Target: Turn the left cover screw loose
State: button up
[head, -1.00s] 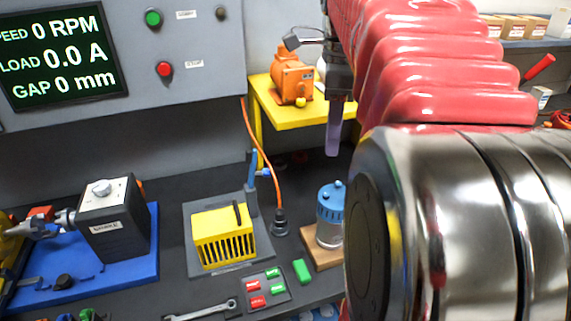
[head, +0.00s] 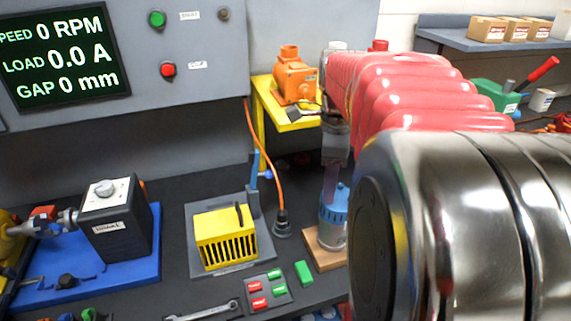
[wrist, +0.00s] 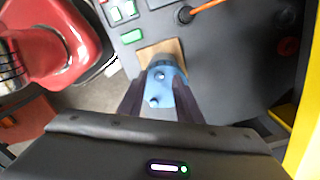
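The blue cover (head: 334,208) sits on a small cylindrical unit on a wooden board (head: 318,257). In the wrist view the blue cover (wrist: 163,82) lies between my finger tips, with small raised knobs on top, one nearer knob (wrist: 153,102) and one farther. I cannot tell for sure which is the left screw. My gripper (wrist: 159,88) is open and empty; its dark fingers stand either side of the cover in the picture. In the head view my gripper (head: 331,180) is just above the cover and hides part of its top. Contact cannot be told.
A red and green button pad (head: 266,289) and a wrench (head: 203,312) lie in front. A yellow stand (head: 285,118) rises behind.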

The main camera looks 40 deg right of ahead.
jog(key=shift+f, duration=0.55)
jog(key=shift+c, duration=0.6)
grip_shut()
